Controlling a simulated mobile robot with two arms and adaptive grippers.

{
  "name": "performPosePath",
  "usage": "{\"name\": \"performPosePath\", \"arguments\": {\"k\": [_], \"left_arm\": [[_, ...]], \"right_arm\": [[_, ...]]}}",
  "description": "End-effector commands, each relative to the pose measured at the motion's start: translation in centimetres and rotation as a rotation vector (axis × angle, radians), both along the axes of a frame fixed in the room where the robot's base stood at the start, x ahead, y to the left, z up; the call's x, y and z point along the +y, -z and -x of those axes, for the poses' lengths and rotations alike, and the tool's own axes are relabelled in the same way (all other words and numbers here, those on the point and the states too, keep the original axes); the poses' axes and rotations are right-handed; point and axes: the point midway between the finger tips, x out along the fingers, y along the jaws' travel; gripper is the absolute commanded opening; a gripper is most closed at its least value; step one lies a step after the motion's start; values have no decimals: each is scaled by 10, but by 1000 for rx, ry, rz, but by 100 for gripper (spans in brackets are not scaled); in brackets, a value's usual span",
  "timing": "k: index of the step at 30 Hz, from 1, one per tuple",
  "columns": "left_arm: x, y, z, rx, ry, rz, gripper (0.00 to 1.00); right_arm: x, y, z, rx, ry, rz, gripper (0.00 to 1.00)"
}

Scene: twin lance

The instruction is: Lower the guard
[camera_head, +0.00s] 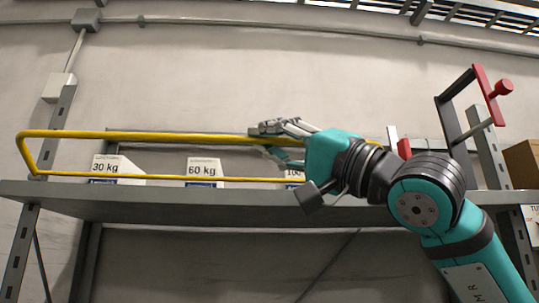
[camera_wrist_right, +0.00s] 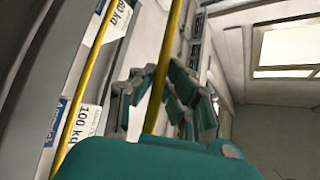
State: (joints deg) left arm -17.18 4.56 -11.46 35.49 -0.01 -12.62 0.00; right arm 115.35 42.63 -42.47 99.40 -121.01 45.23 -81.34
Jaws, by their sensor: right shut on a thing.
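The guard is a yellow tubular frame (camera_head: 150,136) running along the front of a grey shelf, with a top bar, a lower bar and a rounded left end. My right gripper (camera_head: 268,139) is shut on the top bar, right of the guard's middle. In the right wrist view the yellow bar (camera_wrist_right: 169,50) passes between the fingers of my right gripper (camera_wrist_right: 158,98). The right part of the guard is hidden behind my right arm. My left gripper is in neither view.
White boxes marked 30 kg (camera_head: 118,168), 60 kg (camera_head: 203,170) and 100 kg (camera_wrist_right: 84,124) stand on the shelf (camera_head: 150,196) behind the guard. A red-handled dark lever (camera_head: 485,95) rises at the right, near a brown box (camera_head: 522,160). A plain wall is behind.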

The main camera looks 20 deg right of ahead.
Motion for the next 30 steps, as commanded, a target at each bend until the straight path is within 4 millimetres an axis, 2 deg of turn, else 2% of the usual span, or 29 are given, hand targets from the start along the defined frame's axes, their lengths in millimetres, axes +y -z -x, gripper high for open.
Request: {"name": "performPosePath", "arguments": {"k": [1, 3, 16, 30], "left_arm": [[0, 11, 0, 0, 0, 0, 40], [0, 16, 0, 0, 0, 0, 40], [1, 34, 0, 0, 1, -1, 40], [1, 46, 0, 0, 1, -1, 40]], "right_arm": [[0, 11, -1, -37, 3, 14, 0], [1, 15, 2, -104, 4, 32, 0], [3, 42, 12, -472, 4, 136, 0], [3, 59, 13, -470, 4, 137, 0]]}}
